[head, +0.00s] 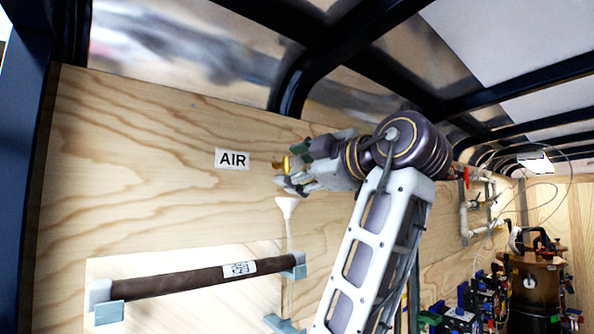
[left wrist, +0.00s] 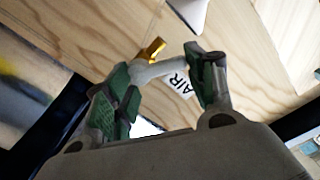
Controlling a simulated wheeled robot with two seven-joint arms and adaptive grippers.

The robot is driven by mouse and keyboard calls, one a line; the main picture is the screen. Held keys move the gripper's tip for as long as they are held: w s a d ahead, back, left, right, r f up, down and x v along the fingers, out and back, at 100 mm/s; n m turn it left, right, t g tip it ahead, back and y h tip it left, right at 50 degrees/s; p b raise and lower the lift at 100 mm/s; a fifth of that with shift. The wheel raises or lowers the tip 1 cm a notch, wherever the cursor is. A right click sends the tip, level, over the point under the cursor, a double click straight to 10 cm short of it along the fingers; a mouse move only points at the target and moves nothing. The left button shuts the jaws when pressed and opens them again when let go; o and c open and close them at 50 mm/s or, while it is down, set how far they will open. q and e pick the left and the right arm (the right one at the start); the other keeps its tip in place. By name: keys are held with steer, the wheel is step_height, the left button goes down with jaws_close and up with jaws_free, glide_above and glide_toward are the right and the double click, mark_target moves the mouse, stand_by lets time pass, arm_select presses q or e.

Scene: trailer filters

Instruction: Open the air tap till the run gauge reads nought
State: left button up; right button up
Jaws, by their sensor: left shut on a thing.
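The air tap shows as a small brass-yellow piece (head: 287,163) on the plywood wall, just right of the white AIR label (head: 232,159). My left gripper (head: 292,166) is at the tap, its fingers pointing left. In the left wrist view the brass piece (left wrist: 152,50) stands beside a pale grey-white part of the tap (left wrist: 160,70) that lies between my green-padded fingers. The gripper is shut on the tap. The fingers hide part of it, so I cannot tell how far it is turned. I cannot make out the run gauge. My right gripper is out of view.
A white funnel-shaped end (head: 287,204) on a thin pipe is below the tap. A brown tube (head: 190,281) rests in grey brackets lower on the wall. Pipes with a red valve handle (head: 463,178) and a copper-coloured tank (head: 535,275) stand at right. Dark ribs cross overhead.

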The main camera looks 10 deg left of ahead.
arm_select(q)
steer(key=shift+w+d+f+n+b, duration=0.1)
steer(key=shift+w+f+n+b, duration=0.1)
steer(key=shift+n, duration=0.8)
steer(key=shift+w+d+f+n+b, duration=0.1)
steer(key=shift+n+b, duration=0.05)
steer(key=shift+n, duration=0.85)
steer(key=o, duration=1)
steer(key=shift+s, duration=0.1)
steer(key=v, duration=0.7)
steer(key=shift+s+d, duration=0.1)
steer(key=shift+d, duration=0.1)
